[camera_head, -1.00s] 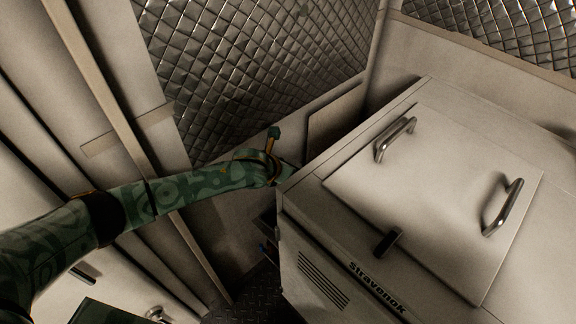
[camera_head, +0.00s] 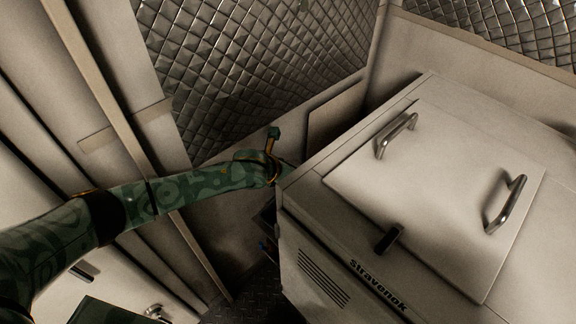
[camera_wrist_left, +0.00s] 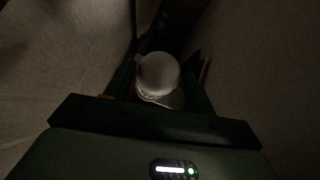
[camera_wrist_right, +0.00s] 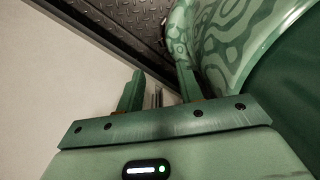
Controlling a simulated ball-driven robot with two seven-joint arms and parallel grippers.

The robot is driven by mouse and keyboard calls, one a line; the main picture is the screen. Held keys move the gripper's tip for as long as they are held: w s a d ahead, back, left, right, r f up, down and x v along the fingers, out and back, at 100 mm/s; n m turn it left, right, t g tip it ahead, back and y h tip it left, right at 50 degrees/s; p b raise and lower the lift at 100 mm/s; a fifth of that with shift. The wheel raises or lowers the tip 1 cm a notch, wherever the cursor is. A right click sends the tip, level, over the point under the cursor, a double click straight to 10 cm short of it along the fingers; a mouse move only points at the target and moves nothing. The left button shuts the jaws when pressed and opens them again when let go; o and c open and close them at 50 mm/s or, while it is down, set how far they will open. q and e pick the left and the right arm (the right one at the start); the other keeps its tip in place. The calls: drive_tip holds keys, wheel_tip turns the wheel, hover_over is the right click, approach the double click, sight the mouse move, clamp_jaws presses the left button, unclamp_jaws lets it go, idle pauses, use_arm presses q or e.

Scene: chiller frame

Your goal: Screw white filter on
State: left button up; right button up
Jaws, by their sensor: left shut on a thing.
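The white filter (camera_wrist_left: 158,74) shows as a pale rounded end in the left wrist view. My left gripper (camera_wrist_left: 160,90) is shut on it, with one dark finger on each side. The filter sits in a dark narrow gap; what lies beyond it is too dark to make out, so I cannot tell whether it is seated on anything. In the head view my left arm reaches to the rear left corner of the chiller box (camera_head: 440,170), and the fingers and filter are hidden there. My right gripper (camera_wrist_right: 158,85) is open, its two green fingers apart, and is out of the head view.
The box has a lid with two metal handles (camera_head: 397,135) and a dark latch (camera_head: 388,239). A quilted metal wall (camera_head: 250,70) stands behind. Pale walls flank the filter closely. Dark tread-plate floor (camera_head: 255,297) shows left of the box.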

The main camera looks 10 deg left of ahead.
use_arm(q)
drive_tip(key=shift+f, duration=0.45)
drive_tip(key=o, duration=1.5)
drive_tip(key=p+v, duration=1.6)
drive_tip(key=p, duration=0.1)
drive_tip(key=shift+s+r+p, duration=0.15)
drive_tip(key=shift+p, duration=0.15)
